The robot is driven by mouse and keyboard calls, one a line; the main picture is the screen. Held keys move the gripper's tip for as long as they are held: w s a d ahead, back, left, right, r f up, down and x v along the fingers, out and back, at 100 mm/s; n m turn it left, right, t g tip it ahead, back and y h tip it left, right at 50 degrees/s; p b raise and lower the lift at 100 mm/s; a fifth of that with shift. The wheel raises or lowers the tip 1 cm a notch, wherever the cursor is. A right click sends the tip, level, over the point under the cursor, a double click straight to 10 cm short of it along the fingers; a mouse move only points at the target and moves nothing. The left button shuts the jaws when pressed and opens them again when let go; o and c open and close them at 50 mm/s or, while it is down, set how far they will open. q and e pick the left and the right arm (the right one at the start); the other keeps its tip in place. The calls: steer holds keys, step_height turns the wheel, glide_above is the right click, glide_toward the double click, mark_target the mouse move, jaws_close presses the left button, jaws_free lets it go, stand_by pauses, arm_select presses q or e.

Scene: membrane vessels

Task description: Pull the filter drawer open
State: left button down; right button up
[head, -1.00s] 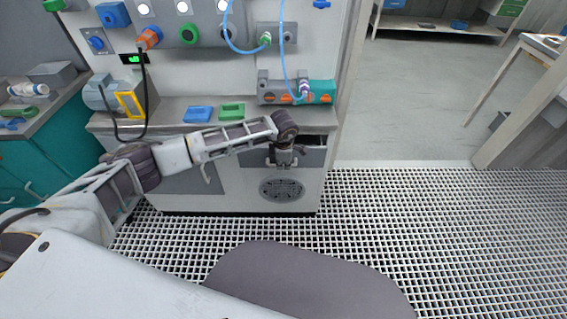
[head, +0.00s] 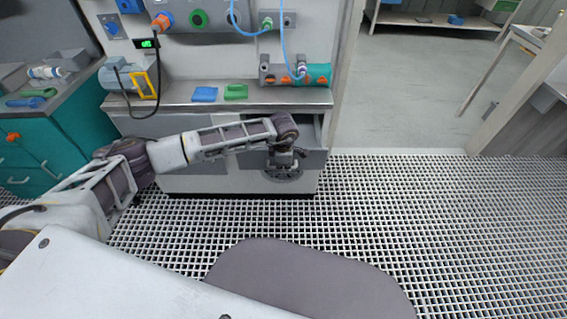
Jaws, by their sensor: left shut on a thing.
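The filter drawer (head: 314,162) is a grey-fronted drawer at the right of the white bench cabinet, under the worktop. It stands pulled out, with a dark opening and part of its inside showing behind the front. My left gripper (head: 284,168) points down at the drawer front and is shut on its handle. The wrist and fingers hide most of the handle. My right gripper is not in view.
The worktop (head: 180,100) holds a blue pad (head: 205,94), a green pad (head: 236,92), a pump (head: 125,77) and a teal-ended module (head: 316,75). The grated floor (head: 420,220) is clear at right.

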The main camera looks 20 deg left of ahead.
arm_select(q)
steer(key=shift+s+d, duration=0.1)
stand_by(0.3)
steer(key=c, duration=1.5)
jaws_free()
steer(key=r, duration=0.4)
steer(key=s+r, duration=0.1)
steer(key=r, duration=0.3)
steer(key=s+r, duration=0.1)
steer(key=r, duration=0.2)
steer(key=shift+s+d+r, duration=0.1)
steer(key=shift+d+r, duration=0.2)
steer(key=shift+r, duration=0.1)
